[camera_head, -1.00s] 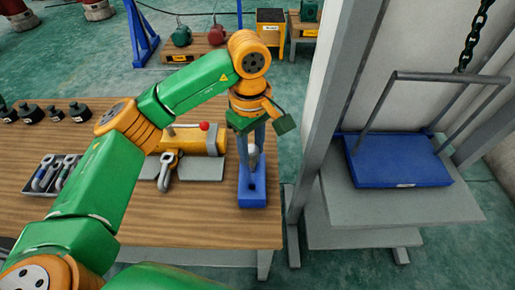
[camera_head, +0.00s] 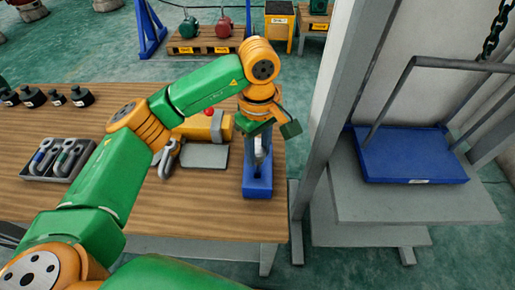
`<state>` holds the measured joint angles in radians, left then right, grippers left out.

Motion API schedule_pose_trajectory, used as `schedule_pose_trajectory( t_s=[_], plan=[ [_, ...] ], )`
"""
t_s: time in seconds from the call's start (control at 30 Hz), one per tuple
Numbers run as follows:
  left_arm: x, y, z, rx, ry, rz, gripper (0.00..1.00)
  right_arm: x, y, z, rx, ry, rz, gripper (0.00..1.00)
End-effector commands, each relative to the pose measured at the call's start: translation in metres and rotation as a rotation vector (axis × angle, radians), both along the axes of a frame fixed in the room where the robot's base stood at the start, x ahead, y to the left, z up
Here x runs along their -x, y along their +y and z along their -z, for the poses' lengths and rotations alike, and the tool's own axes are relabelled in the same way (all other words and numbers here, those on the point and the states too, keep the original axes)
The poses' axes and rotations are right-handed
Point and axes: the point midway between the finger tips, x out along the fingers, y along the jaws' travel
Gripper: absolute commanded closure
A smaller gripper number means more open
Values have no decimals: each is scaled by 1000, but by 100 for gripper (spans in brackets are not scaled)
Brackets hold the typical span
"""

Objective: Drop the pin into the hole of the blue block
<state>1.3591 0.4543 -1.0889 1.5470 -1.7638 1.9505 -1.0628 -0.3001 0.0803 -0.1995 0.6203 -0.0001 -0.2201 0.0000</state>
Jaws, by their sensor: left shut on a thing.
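The blue block (camera_head: 257,190) stands on the wooden table near its right edge. My left gripper (camera_head: 260,145) is directly above the block, pointing down. It is shut on a pale grey pin (camera_head: 261,152), which hangs upright between the fingers. The pin's lower end is at or just over the block's top; I cannot tell whether it is inside the hole, as the fingers and block hide it. My right gripper is not in view.
A tray (camera_head: 28,177) of shackles and several black weights (camera_head: 33,97) are farther left. A grey post (camera_head: 327,130) and blue platform (camera_head: 412,157) stand to the right.

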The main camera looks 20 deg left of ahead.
Motion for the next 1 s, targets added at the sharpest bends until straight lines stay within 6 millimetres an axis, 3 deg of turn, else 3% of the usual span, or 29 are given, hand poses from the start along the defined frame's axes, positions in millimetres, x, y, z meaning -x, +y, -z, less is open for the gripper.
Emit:
schedule_pose_trajectory(
  t_s=[1.0],
  plan=[
    [0, 0, 23, 0, 0, 0, 100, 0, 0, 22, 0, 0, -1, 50]
  ],
)
